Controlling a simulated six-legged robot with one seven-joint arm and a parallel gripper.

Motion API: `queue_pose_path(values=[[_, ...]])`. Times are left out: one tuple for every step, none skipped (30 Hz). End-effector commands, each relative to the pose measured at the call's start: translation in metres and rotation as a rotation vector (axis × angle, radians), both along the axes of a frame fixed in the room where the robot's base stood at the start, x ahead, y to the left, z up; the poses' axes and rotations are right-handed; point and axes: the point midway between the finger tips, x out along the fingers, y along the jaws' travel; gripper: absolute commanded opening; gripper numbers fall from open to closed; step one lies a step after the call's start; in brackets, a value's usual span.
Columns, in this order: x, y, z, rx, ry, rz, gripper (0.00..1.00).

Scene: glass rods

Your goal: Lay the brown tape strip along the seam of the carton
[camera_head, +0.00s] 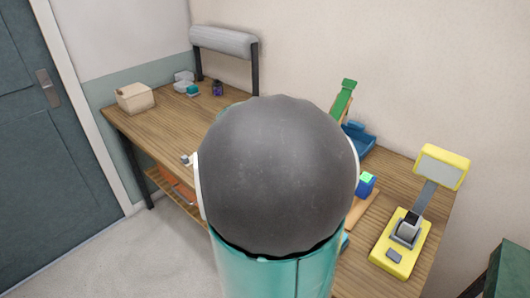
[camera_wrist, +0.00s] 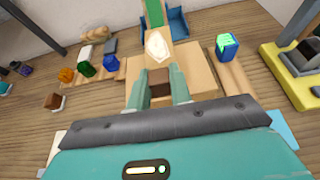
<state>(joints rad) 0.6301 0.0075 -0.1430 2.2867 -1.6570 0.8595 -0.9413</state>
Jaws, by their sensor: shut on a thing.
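My gripper (camera_wrist: 158,76) is in the middle of the wrist view, its two teal fingers shut on a small brown piece (camera_wrist: 159,88), which looks like the tape strip. A tan, flat-faced box (camera_wrist: 203,75), probably the carton, lies just beyond and around the fingertips. I cannot tell whether the brown piece touches it, and no seam is clear. A pale, bright patch (camera_wrist: 157,45) shows just past the fingertips. In the head view, my own arm hides the gripper, the strip and this box.
A blue block with a green top (camera_wrist: 227,46) stands right of the box. Several small coloured items, including a green one (camera_wrist: 86,69), stand left. A yellow device (camera_head: 402,245) is at the table's right end. A beige box (camera_head: 135,97) sits at the far left.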

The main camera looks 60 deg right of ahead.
Motion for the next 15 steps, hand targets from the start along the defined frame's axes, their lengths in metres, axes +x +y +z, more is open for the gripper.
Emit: queue_pose_path(values=[[-0.002,-0.008,-0.012,0.004,0.006,-0.004,0.00],[-0.002,-0.013,-0.018,0.004,0.007,-0.002,0.00],[-0.003,-0.019,-0.026,0.005,0.006,-0.004,0.00],[-0.003,-0.023,-0.030,0.003,0.006,-0.004,0.00],[-0.003,-0.027,-0.035,0.003,0.006,-0.003,0.00],[-0.004,-0.032,-0.041,0.004,0.004,-0.003,0.00],[-0.004,-0.035,-0.044,0.003,0.004,-0.001,0.00],[-0.004,-0.037,-0.047,0.002,0.003,-0.002,0.00],[-0.004,-0.040,-0.050,0.002,0.003,-0.001,0.00],[-0.004,-0.041,-0.051,0.000,0.002,0.000,0.00],[-0.004,-0.042,-0.053,0.000,0.001,-0.001,0.00],[-0.004,-0.044,-0.055,0.001,0.001,-0.001,0.00],[-0.004,-0.046,-0.058,0.001,0.002,-0.001,0.00],[-0.005,-0.049,-0.061,0.002,0.003,-0.001,0.00],[-0.005,-0.048,-0.068,0.003,0.004,0.000,0.00]])
